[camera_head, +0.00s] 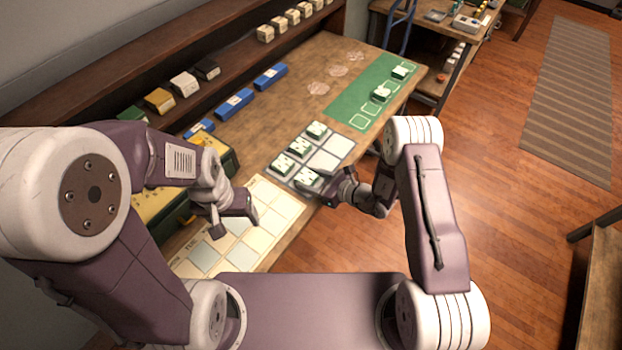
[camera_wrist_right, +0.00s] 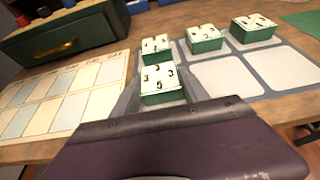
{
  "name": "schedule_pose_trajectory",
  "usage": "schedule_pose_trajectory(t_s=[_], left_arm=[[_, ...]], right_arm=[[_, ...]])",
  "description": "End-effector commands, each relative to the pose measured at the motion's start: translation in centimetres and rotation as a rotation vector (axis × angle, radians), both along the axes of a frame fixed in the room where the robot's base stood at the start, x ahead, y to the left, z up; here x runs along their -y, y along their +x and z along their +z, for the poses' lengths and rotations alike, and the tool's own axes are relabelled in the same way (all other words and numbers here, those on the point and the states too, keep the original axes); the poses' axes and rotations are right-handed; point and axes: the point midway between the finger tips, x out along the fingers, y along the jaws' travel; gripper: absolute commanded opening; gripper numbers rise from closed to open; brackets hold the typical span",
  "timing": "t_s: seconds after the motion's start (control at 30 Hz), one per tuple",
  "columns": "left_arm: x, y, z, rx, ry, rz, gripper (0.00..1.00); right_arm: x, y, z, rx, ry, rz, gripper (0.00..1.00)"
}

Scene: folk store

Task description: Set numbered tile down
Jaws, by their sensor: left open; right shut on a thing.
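My right gripper (camera_head: 318,184) is shut on a green-sided numbered tile (camera_head: 307,178) with a white top, at the near left corner of the grey sorting tray (camera_head: 324,161). In the right wrist view, this tile (camera_wrist_right: 163,84) shows several black digits and lies between the fingers. I cannot tell whether its underside touches the tray. Three similar tiles stand along the tray's far left side: a near one (camera_head: 283,164), a middle one (camera_head: 299,147) and a far one (camera_head: 316,130). My left gripper (camera_head: 231,226) is open and empty above the cream chart.
The cream grid chart (camera_head: 262,229) lies left of the tray. A green mat (camera_head: 345,106) with two tiles (camera_head: 382,93) lies beyond it. Blue trays (camera_head: 234,103) line the back. A green-and-yellow cabinet (camera_wrist_right: 62,32) stands behind the chart. Tray cells at right are empty.

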Motion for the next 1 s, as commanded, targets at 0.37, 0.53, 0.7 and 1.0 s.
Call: schedule_pose_trajectory(t_s=[0.37, 0.53, 0.7, 1.0], left_arm=[[0.0, 0.0, -0.3, 0.0, 0.0, 0.0, 0.74], [0.0, 0.0, -0.1, 0.0, 0.0, 0.0, 0.74], [0.0, 0.0, -0.2, 0.0, 0.0, 0.0, 0.74], [0.0, 0.0, -0.9, 0.0, 0.0, 0.0, 0.74]], right_arm=[[0.0, 0.0, -0.3, -0.002, 0.0, 0.001, 0.74], [0.0, 0.0, -0.1, 0.0, 0.0, 0.001, 0.74], [1.4, -0.8, 0.6, -0.003, 0.0, -0.004, 0.74], [6.8, -4.7, 3.3, -0.001, 0.001, -0.006, 0.74]])
